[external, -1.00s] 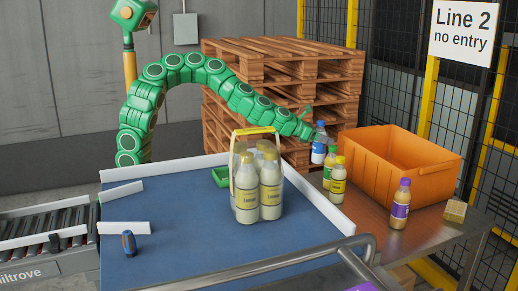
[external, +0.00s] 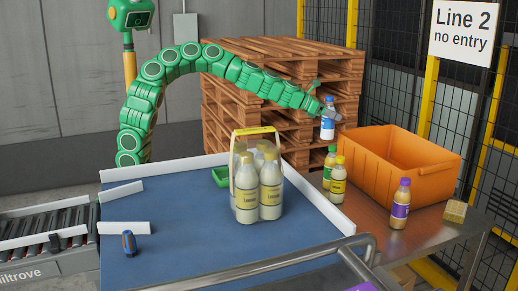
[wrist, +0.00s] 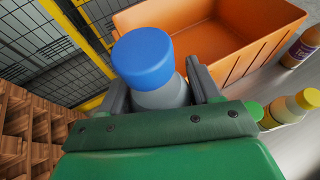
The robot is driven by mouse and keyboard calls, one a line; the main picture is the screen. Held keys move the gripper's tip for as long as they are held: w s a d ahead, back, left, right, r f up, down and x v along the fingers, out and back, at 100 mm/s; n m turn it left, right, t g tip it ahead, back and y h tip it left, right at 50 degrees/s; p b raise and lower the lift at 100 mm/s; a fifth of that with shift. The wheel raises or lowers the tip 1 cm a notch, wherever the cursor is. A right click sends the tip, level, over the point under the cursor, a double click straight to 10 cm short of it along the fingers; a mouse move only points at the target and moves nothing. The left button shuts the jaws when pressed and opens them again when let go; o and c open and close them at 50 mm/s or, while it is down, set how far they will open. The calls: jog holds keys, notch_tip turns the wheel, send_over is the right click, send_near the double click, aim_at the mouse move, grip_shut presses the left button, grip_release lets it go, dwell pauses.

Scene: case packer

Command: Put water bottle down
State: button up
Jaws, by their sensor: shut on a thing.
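The water bottle (external: 327,124) is clear with a blue cap and a blue-and-white label. My gripper (external: 322,112) is shut on it near its top and holds it upright in the air, just left of the orange crate. In the wrist view my gripper (wrist: 160,97) has its two dark fingers on either side of the bottle below the blue cap (wrist: 143,57). The bottle's lower part is hidden in the wrist view.
The orange crate (external: 425,185) stands on a metal table (external: 362,208). A green-capped bottle (external: 329,167), a yellow-capped bottle (external: 338,182) and a purple-labelled bottle (external: 400,208) stand near it, with a small cardboard block (external: 455,212). Stacked pallets (external: 270,65) stand behind.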

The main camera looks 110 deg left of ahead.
jog(key=w+d+r+m+h, duration=0.25)
jog(key=d+r, duration=0.25)
jog(key=d, duration=0.5)
jog(key=w+d+r+m+h, duration=0.1)
jog(key=d+r+m+h, duration=0.3)
jog(key=d, duration=0.6)
jog(key=w+d+r+m+h, duration=0.25)
jog(key=d+r, duration=0.25)
jog(key=d, duration=0.5)
jog(key=s+d+r+m+g+h, duration=0.1)
jog(key=s+d+r+m+h, duration=0.15)
jog(key=d, duration=0.55)
jog(key=s+d+r+m+g+h, duration=0.15)
jog(key=s+d, duration=0.25)
jog(key=d, duration=0.4)
jog(key=s+d+r+m+g+h, duration=0.1)
jog(key=s+d+r+m+h, duration=0.15)
jog(key=d, duration=0.65)
jog(key=s+d+f+m+g+h, duration=0.2)
jog(key=s+d+m+g+h, duration=0.15)
jog(key=s+d, duration=1.1)
jog(key=w+d+f+n+t+y, duration=0.1)
jog(key=f, duration=0.7)
jog(key=w+d+f+n+t+y, duration=0.1)
jog(key=w+d+f, duration=0.1)
jog(key=f, duration=0.6)
jog(key=shift+w+n, duration=0.25)
jog(key=shift+n, duration=0.05)
jog(key=shift+f, duration=0.1)
